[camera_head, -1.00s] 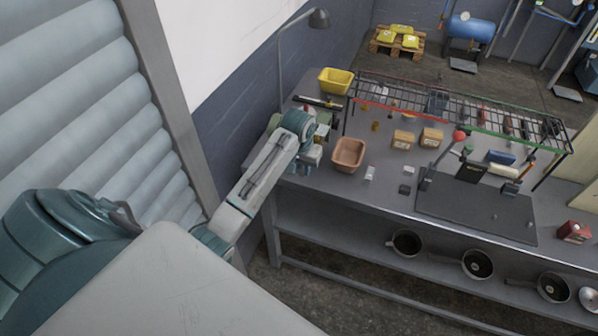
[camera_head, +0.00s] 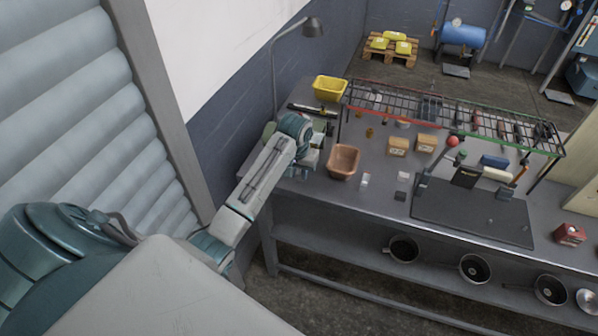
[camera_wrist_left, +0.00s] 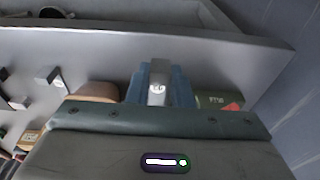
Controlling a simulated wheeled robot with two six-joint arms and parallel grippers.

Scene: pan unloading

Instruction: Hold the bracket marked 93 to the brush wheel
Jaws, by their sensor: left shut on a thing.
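My left gripper (camera_head: 309,168) is at the left end of the grey workbench (camera_head: 385,222), just left of the orange-brown bin. In the left wrist view its blue fingers (camera_wrist_left: 157,88) are shut on a small light-grey block-like piece (camera_wrist_left: 157,72). A dark mark shows on its face, too small to read, so I cannot tell whether this is the bracket marked 93. I cannot make out a brush wheel for sure. Small tools and a red ball (camera_head: 452,141) stand at the back of a dark mat (camera_head: 470,218). My right gripper is not in view.
The orange-brown bin (camera_head: 343,162) stands close beside the gripper. A wire rack (camera_head: 450,117) spans the bench's back. Small blocks (camera_head: 365,180), cartons (camera_head: 398,147) and a red box (camera_head: 570,234) sit on the bench. A yellow bin (camera_head: 330,88) stands behind. Pans (camera_head: 475,268) lie on the lower shelf.

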